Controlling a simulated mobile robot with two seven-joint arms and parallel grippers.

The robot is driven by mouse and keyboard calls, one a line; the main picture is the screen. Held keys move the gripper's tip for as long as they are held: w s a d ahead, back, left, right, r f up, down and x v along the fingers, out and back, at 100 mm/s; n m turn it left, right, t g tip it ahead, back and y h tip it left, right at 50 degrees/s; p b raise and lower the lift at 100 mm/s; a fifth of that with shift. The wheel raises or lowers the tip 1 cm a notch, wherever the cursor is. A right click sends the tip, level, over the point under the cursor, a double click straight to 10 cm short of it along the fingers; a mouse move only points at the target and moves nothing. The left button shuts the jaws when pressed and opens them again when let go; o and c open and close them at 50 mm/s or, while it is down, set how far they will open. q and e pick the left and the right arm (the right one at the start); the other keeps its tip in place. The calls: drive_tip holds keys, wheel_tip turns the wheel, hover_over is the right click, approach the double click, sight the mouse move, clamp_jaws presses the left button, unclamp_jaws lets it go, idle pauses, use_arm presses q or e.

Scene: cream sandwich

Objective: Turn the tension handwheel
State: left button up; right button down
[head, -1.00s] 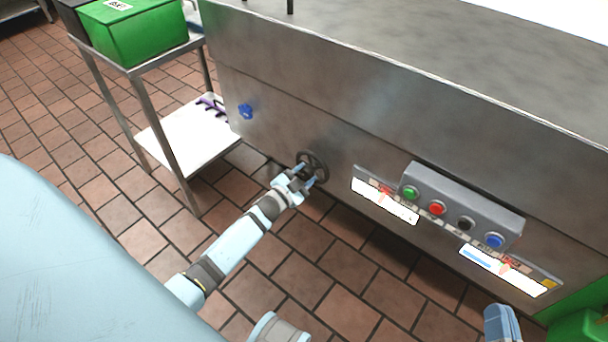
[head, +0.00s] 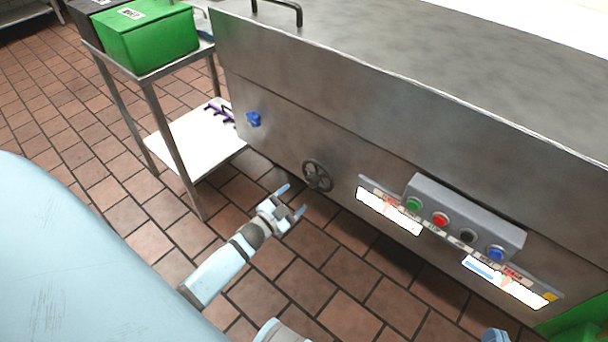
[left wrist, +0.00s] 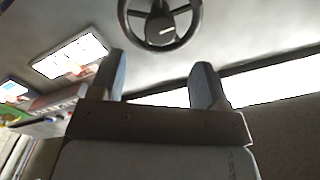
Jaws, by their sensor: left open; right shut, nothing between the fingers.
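The tension handwheel (head: 318,176) is a dark spoked wheel on the front of the steel machine. It also shows at the top of the left wrist view (left wrist: 160,24), beyond the fingertips and partly cut off by the frame edge. My left gripper (head: 294,199) is open and empty, apart from the wheel, to its lower left in the head view. Its two fingers (left wrist: 160,82) stand spread in the left wrist view with nothing between them. My right gripper (head: 494,336) shows only as a blue-grey part at the bottom edge of the head view.
A control box (head: 464,218) with green, red, black and blue buttons is right of the wheel, with label plates beneath. A blue knob (head: 254,119) is to its left. A steel cart (head: 158,118) carrying a green bin (head: 150,38) stands at left. Tiled floor lies below.

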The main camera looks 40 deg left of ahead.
use_arm(q)
drive_tip(key=s, duration=0.5)
drive_tip(key=shift+s+a+p, duration=0.25)
drive_tip(key=shift+s+p, duration=0.1)
drive_tip(key=shift+p, duration=0.05)
use_arm(e)
drive_tip(key=f, duration=0.1)
drive_tip(key=f+g, duration=0.1)
drive_tip(key=s+d+f+h, duration=0.1)
drive_tip(key=shift+w+r, duration=0.15)
drive_tip(key=shift+r, duration=0.2)
